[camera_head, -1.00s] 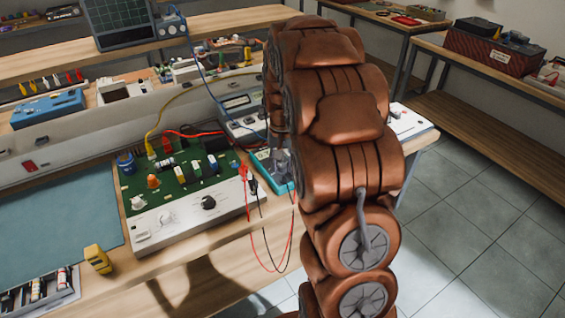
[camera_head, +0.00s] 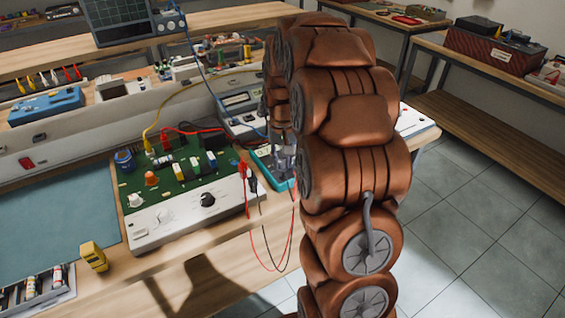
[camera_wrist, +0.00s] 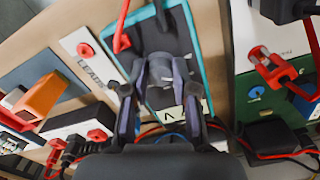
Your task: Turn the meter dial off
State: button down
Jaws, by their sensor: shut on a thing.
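The meter (camera_head: 261,169) lies on the bench in the head view, a dark-faced box with a teal rim. My arm hides part of it. In the wrist view the meter (camera_wrist: 207,67) fills the upper middle, and a lettered display strip shows between my fingers. My gripper (camera_wrist: 160,72) is over the meter's face, with its fingertips drawn in around the dial area and shut on the dial. The fingers cover the dial, so its pointer and setting cannot be read. In the head view my gripper (camera_head: 284,165) is partly visible at the meter.
A green circuit board unit (camera_head: 172,235) with knobs stands left of the meter. Red and black leads (camera_head: 243,185) hang over the bench's front edge. In the wrist view, a white "LEADS" plate (camera_wrist: 90,60) and an orange part (camera_wrist: 40,98) lie left of the meter.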

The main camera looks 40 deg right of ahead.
aim_at(283, 162)
jog(key=n+b, duration=0.1)
jog(key=n, duration=0.1)
jog(key=shift+f+n, duration=0.15)
jog(key=shift+n, duration=0.15)
jog(key=shift+n+b, duration=0.5)
jog(key=shift+n, duration=1.3)
jog(key=c, duration=0.9)
grip_release()
notch_tip(283, 162, up, 12)
